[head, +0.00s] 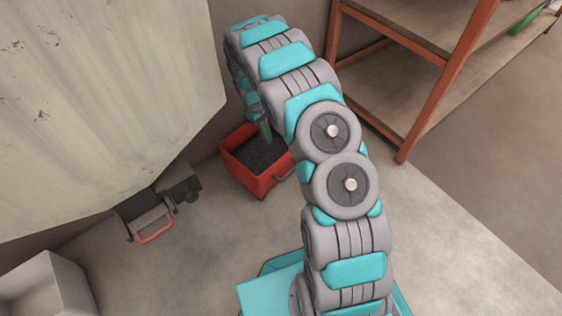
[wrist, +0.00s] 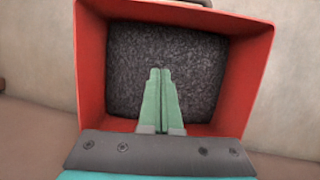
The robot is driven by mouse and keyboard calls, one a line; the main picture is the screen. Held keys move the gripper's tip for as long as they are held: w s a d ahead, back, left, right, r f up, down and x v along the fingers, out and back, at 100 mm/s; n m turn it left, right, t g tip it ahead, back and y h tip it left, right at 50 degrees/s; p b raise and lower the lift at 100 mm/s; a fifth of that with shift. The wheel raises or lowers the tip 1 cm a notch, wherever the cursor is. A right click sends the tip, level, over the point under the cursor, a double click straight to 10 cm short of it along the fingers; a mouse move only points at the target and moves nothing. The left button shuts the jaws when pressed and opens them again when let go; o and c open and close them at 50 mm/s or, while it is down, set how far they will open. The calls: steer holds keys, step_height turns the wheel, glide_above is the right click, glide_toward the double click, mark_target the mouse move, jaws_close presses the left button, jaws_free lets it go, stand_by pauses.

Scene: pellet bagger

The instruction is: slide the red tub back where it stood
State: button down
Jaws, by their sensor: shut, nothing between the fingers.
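The red tub (head: 262,181) stands on the floor by the wall in the head view, with dark pellets (head: 258,153) inside. In the wrist view the red tub (wrist: 91,70) fills most of the picture, its open top facing the camera. My gripper (wrist: 160,72) shows its two green fingers closed together, with nothing between them. They reach over the tub's near side, in front of the dark pellets; I cannot tell whether they touch the tub. In the head view my gripper (head: 265,138) is partly hidden at the tub's far side, and my arm covers part of the tub's right.
A large pale machine panel (head: 100,90) hangs at the left. Below it is a dark chute with an orange handle (head: 155,229). A white bin (head: 45,287) stands at lower left. An orange-framed shelf (head: 420,105) is at upper right. Bare floor lies between chute and tub.

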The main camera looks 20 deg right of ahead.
mark_target(282, 163)
steer(key=b+x, duration=0.1)
steer(key=x, duration=0.9)
steer(key=shift+f, duration=0.25)
steer(key=shift+s+d+r, duration=0.2)
steer(key=shift+s+d, duration=0.15)
steer(key=shift+s, duration=0.3)
steer(key=shift+s+d, duration=0.3)
steer(key=shift+s, duration=0.2)
steer(key=shift+s+d, duration=0.25)
steer(key=shift+s, duration=0.25)
steer(key=s+d, duration=0.1)
steer(key=s, duration=0.2)
steer(key=shift+s+d+p, duration=0.15)
steer(key=shift+d+p, duration=0.2)
steer(key=shift+d, duration=0.05)
steer(key=shift+a, duration=0.1)
